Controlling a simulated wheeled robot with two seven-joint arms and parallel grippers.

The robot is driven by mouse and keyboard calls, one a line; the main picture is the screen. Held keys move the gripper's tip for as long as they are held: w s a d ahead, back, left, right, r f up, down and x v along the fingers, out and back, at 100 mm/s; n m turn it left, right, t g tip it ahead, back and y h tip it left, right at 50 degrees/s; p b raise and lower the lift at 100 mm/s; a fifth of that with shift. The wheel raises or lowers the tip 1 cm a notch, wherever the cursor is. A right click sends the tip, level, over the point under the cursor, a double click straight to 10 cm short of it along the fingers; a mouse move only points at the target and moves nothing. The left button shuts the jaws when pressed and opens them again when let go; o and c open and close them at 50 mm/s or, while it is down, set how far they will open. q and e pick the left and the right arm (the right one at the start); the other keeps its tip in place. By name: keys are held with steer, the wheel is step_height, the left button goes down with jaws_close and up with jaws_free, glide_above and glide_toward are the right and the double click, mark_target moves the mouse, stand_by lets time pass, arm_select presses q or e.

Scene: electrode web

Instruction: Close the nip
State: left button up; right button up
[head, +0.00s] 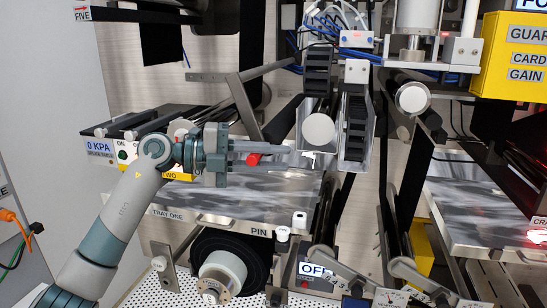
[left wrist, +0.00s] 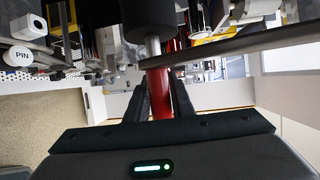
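A red handle (head: 253,159) shows in the head view at the left gripper's fingers, near the lower end of a slanting grey bar (head: 242,105). In the left wrist view, the red handle (left wrist: 159,92) lies between the two dark fingers, with a metal rod and a dark cylinder beyond it. My left gripper (head: 268,150) reaches in from the left, and its fingers appear closed against both sides of the handle. To the right is a roller with a white end (head: 319,130). Whether the nip rollers touch is hidden. My right gripper is not in view.
Tray one (head: 235,213) lies below the gripper with a grey streaked sheet above it. A white PIN knob (head: 283,234) stands at its front, also in the left wrist view (left wrist: 19,56). An OFF sign (head: 315,270) is lower down. A yellow guard box (head: 512,55) is upper right.

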arm_select(q)
jaws_close()
steer(key=shift+a, duration=0.15)
steer(key=w+a+m+y, duration=0.1)
steer(key=w+a+y, duration=0.1)
steer(key=a+y, duration=0.2)
steer(key=w+a+f+m+t+y+p, duration=0.1)
steer(key=a+y, duration=0.4)
steer(key=a, duration=0.5)
steer(key=shift+w+a+f+m, duration=0.15)
steer(key=shift+w+f+m, duration=0.15)
steer(key=shift+w, duration=0.55)
steer(key=o, duration=0.5)
jaws_free()
steer(key=shift+a, duration=0.1)
steer(key=shift+o, duration=0.2)
steer(key=shift+r, duration=0.1)
